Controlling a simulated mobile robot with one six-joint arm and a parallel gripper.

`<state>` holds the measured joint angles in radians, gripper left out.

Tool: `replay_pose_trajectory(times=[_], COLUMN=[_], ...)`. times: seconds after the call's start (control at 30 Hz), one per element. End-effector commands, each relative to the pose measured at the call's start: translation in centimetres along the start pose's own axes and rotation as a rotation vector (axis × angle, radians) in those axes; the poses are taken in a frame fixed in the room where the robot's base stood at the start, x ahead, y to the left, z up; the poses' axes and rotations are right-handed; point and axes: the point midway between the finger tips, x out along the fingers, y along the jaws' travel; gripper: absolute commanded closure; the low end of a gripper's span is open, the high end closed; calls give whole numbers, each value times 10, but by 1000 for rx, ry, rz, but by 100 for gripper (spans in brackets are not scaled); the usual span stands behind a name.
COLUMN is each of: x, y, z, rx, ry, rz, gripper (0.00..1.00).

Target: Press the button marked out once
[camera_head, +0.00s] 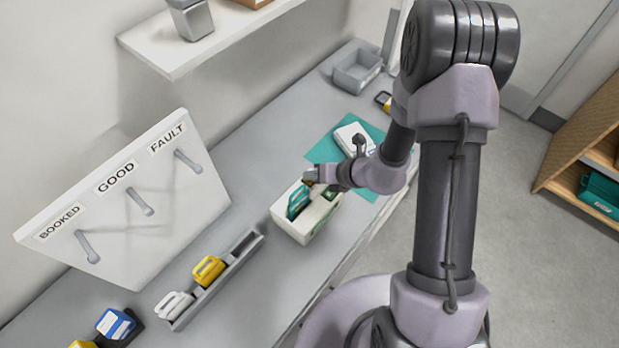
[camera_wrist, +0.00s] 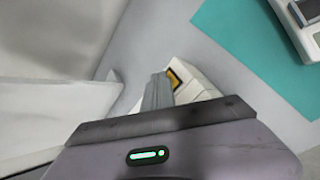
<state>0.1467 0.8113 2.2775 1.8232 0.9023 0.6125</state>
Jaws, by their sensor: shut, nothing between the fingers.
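A white box-shaped device (camera_head: 296,229) stands on the grey bench, with a teal handled piece (camera_head: 298,201) in its top and a dark green patch at its right. My gripper (camera_head: 311,175) is shut and empty, at the far edge of this device. In the wrist view the shut fingers (camera_wrist: 158,92) lie beside the white device (camera_wrist: 200,86), whose yellow patch (camera_wrist: 176,77) in a dark frame shows just right of the fingertips. I cannot read any "out" marking, and cannot tell whether the fingers touch the device. My gripper hides part of its top.
A white scale (camera_head: 352,137) sits on a teal mat (camera_head: 322,152) beyond the device. A grey tray (camera_head: 357,72) is at the back. A white board (camera_head: 135,225) with BOOKED, GOOD and FAULT hooks leans left. A grey rack (camera_head: 215,285) holds yellow and white pieces nearer.

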Motion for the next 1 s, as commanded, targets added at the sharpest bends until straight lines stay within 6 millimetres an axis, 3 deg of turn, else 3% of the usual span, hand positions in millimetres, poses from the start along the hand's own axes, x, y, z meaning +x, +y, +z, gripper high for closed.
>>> replay_pose_trajectory(times=[0.77, 1.0], x=[-12, -27], y=[9, 20], z=[8, 19], rx=[0, 1], ry=[0, 0], rz=[0, 0], gripper=[100, 100])
